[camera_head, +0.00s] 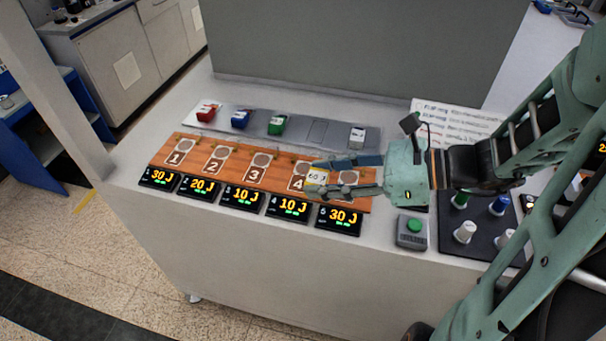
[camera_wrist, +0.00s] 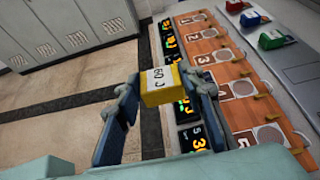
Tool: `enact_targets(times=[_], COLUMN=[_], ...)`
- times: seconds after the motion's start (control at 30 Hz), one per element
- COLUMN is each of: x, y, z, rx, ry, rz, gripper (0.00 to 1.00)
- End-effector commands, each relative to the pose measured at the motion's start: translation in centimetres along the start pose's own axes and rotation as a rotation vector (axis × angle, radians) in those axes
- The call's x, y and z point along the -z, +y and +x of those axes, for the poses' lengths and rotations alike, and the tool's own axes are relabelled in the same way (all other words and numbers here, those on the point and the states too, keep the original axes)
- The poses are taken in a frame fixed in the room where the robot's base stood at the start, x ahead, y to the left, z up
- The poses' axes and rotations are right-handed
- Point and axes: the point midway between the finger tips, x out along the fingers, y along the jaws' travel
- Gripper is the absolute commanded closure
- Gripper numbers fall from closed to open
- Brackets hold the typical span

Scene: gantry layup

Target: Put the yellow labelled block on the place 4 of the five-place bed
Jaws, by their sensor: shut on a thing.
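My gripper (camera_head: 330,178) is shut on the yellow labelled block (camera_head: 316,178). In the wrist view the block (camera_wrist: 160,88) sits between the two fingers of my gripper (camera_wrist: 160,95), its white "60 J" label facing the camera. The five-place bed (camera_head: 224,172) is an orange-brown board with numbered places, each with a grey disc. In the head view the block is over the area of place 4 (camera_head: 297,184) and covers part of it. I cannot tell whether the block touches the bed.
A grey tray (camera_head: 318,132) behind the bed holds red (camera_head: 207,113), blue (camera_head: 240,119), green (camera_head: 277,125) and white (camera_head: 357,136) blocks. Several displays (camera_head: 242,196) line the bed's front.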

Motion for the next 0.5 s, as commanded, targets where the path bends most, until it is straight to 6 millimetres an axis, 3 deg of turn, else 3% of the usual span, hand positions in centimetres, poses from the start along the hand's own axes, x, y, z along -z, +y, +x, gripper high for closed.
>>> enact_targets(times=[0.1, 0.3, 0.5], x=[1.4, 2.4, 4.6], y=[-2.4, -6.7, -8.7], z=[2.2, 5.4, 7.5], rx=[-0.003, -0.003, -0.001], ry=[-0.001, -0.002, -0.002], rz=[-0.003, -0.003, -0.001], gripper=[0.91, 0.91, 0.91])
